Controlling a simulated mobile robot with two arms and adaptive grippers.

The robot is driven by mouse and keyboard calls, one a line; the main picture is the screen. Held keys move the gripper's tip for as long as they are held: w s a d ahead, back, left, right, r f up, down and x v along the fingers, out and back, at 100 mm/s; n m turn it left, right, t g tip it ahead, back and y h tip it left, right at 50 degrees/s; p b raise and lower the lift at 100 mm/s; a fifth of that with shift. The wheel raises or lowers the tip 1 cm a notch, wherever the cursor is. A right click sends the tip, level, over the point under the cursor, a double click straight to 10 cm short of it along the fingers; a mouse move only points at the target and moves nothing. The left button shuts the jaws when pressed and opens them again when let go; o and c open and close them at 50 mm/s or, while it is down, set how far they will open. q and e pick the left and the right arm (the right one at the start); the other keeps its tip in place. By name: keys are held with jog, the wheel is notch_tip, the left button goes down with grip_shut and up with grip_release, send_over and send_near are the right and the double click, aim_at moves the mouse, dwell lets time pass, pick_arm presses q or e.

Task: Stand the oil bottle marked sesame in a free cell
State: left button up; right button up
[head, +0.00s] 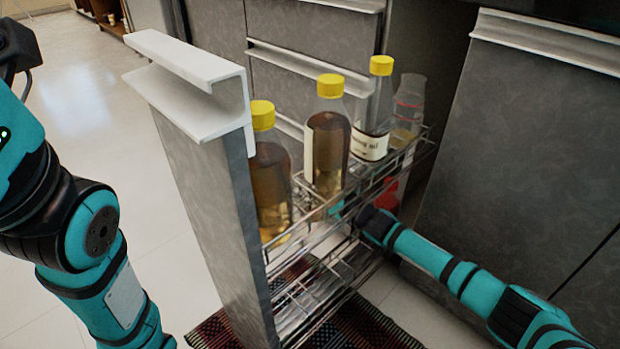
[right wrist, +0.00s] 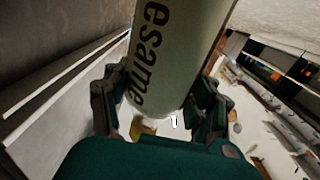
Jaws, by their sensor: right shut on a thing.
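The sesame bottle (head: 328,145) has a yellow cap, brown oil and a pale label, seen edge-on in the head view. In the right wrist view, the label (right wrist: 155,45) reads "esame". My right gripper (right wrist: 160,112) is shut around the bottle's lower part; in the head view it (head: 347,211) is partly hidden behind the rack wires. The bottle stands nearly upright at the middle of the pull-out wire rack's (head: 300,225) upper tier. I cannot tell whether its base touches the rack floor. My left gripper is out of view; only my left arm shows.
A yellow-capped oil bottle (head: 268,190) stands at the rack's front end. Behind the sesame bottle are another yellow-capped bottle (head: 374,120) and a clear bottle (head: 408,105). A red item (head: 388,195) is lower down. The tall drawer front (head: 205,185) bounds the rack's near end.

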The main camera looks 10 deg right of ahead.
jog(key=shift+p+v, duration=2.75)
jog(key=shift+v, duration=4.6)
notch_tip(320, 180, down, 5)
jog(key=b, duration=0.3)
jog(key=shift+s+d, duration=0.15)
